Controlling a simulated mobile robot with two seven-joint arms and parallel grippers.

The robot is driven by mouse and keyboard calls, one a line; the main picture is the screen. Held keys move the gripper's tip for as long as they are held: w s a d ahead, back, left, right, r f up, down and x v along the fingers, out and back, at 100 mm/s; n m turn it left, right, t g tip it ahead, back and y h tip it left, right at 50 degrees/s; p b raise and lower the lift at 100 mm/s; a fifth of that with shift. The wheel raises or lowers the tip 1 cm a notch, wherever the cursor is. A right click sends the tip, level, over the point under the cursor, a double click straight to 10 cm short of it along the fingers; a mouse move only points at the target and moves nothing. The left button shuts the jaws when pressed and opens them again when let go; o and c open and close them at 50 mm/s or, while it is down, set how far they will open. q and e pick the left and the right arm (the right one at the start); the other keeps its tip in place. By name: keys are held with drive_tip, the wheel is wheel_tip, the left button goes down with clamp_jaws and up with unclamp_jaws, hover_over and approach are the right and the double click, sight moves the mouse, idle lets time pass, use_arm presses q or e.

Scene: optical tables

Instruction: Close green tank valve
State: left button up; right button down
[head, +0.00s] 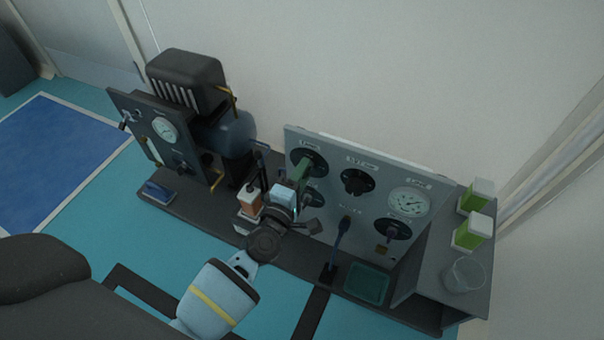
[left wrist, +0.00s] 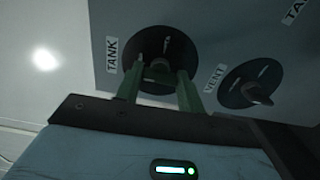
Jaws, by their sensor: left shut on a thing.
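The tank valve, a round black dial (head: 318,157) marked TANK, is at the upper left of the grey control panel (head: 380,172) in the head view. In the left wrist view the dial (left wrist: 146,50) fills the upper middle, with its knob (left wrist: 160,63) at the centre. My left gripper (head: 302,169) reaches the dial from the front. Its green fingers (left wrist: 160,80) stand on either side of the knob and are shut on it. Part of the dial is hidden behind the fingers. My right gripper is not in view.
The VENT knob (left wrist: 258,94) is close to the right of my fingers. A gauge (head: 409,202) and other dials share the panel. Green and white boxes (head: 473,232) and a clear cup (head: 464,275) stand at the right. A dark machine (head: 190,120) with a gauge stands at the left.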

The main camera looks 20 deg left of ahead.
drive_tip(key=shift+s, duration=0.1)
use_arm(q)
drive_tip(key=o, duration=0.8)
drive_tip(key=shift+c, duration=0.2)
drive_tip(key=shift+o, duration=1.2)
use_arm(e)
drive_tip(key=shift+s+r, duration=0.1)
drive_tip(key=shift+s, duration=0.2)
use_arm(q)
drive_tip(key=shift+s, duration=0.1)
drive_tip(key=s+p, duration=0.1)
drive_tip(key=s, duration=0.6)
drive_tip(key=shift+s, duration=0.35)
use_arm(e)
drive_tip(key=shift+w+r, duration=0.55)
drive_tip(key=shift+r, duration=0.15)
use_arm(q)
drive_tip(key=shift+a, duration=0.1)
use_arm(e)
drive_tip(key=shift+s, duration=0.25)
